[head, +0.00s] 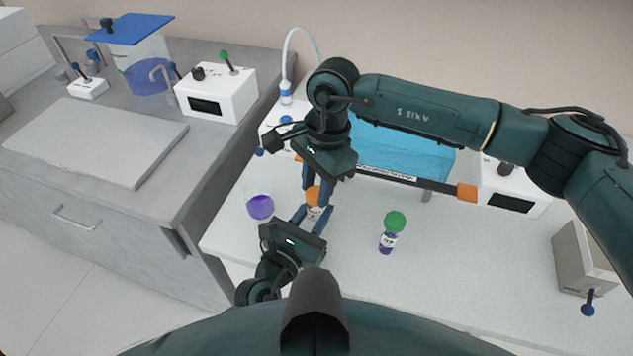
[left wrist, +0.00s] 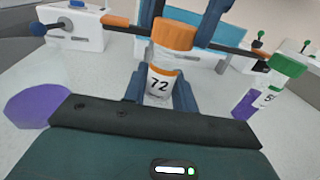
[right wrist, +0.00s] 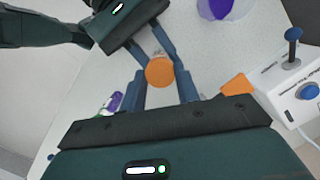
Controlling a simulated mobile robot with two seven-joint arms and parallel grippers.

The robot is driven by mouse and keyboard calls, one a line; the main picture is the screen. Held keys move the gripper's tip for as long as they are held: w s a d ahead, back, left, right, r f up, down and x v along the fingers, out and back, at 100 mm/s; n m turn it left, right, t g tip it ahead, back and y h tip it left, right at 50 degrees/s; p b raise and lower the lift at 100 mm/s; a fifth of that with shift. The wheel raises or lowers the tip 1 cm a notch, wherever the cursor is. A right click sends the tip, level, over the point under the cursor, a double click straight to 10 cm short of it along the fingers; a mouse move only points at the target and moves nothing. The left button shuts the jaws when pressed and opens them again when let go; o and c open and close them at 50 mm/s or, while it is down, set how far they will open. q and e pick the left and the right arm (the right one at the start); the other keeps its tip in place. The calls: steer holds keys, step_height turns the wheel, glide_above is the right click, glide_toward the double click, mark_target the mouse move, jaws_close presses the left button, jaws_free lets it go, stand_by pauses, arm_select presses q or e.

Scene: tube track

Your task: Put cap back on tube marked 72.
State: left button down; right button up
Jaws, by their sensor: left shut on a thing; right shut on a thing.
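The tube marked 72 (left wrist: 160,87) is white-labelled and stands upright between the fingers of my left gripper (head: 312,222), which is shut on it. The orange cap (left wrist: 174,34) sits at the tube's top, in line with it; whether it is fully seated I cannot tell. My right gripper (head: 316,190) comes from above and is shut on the cap. The cap also shows from above in the right wrist view (right wrist: 160,71), between the right gripper's fingertips, with the left gripper's fingers (right wrist: 154,45) just beyond.
A tube with a green cap (head: 395,222) stands to the right on the white table. A beaker of purple liquid (head: 261,206) is to the left. Behind are a blue panel (head: 410,150) with an orange-ended bar and a white device (head: 515,190). A grey box (head: 583,258) stands far right.

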steer(key=m, duration=0.4)
steer(key=shift+t, duration=0.4)
steer(key=m, duration=0.4)
steer(key=shift+s+t, duration=0.1)
steer(key=shift+t, duration=0.2)
steer(key=m, duration=0.4)
steer(key=shift+t, duration=0.3)
steer(key=m, duration=0.3)
steer(key=shift+s+m, duration=0.1)
steer(key=shift+m, duration=0.3)
steer(key=m, duration=0.4)
steer(key=shift+a+t+h, duration=0.1)
steer(key=shift+t+h, duration=0.2)
steer(key=shift+t, duration=0.1)
steer(key=m, duration=0.4)
steer(key=shift+m+h, duration=0.3)
steer(key=m, duration=0.4)
steer(key=shift+a+h, duration=0.1)
steer(key=shift+h, duration=0.2)
steer(key=m, duration=0.4)
steer(key=shift+m+h, duration=0.4)
steer(key=o, duration=1)
steer(key=shift+f, duration=0.1)
